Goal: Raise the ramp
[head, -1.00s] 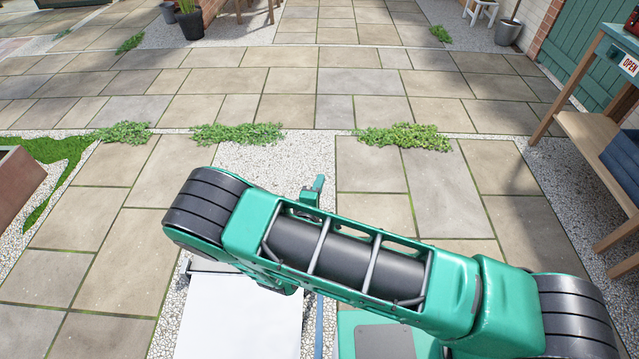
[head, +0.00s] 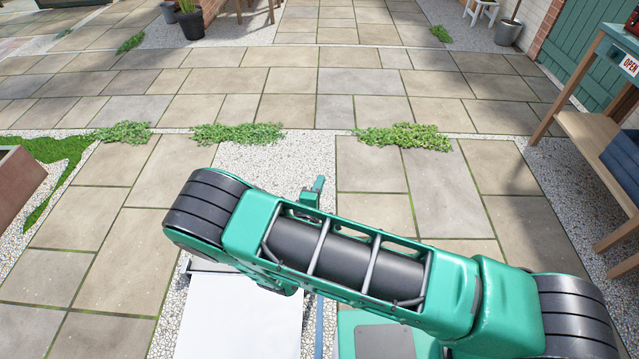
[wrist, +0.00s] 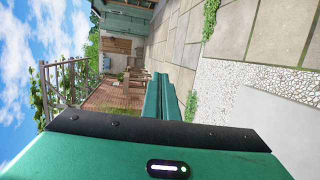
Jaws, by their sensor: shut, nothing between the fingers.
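A flat white panel (head: 238,320), which looks like the ramp, lies at the bottom left of the head view. A dark bar shows at its far left corner, and my arm covers part of its far edge. A pale grey flat surface (wrist: 272,125) at the lower right of the wrist view may be the same panel. My gripper (wrist: 166,97) shows in the wrist view as two teal fingers, shut together and empty. In the head view, a small teal part of it (head: 318,190) shows beyond my arm, over the gravel strip. It appears apart from the panel.
A planter (head: 18,180) stands at the left edge. A wooden stand (head: 600,150) with an "OPEN" sign is at the right. Low green plants (head: 405,137) grow along a paving joint. The paving (head: 370,85) ahead is mostly clear.

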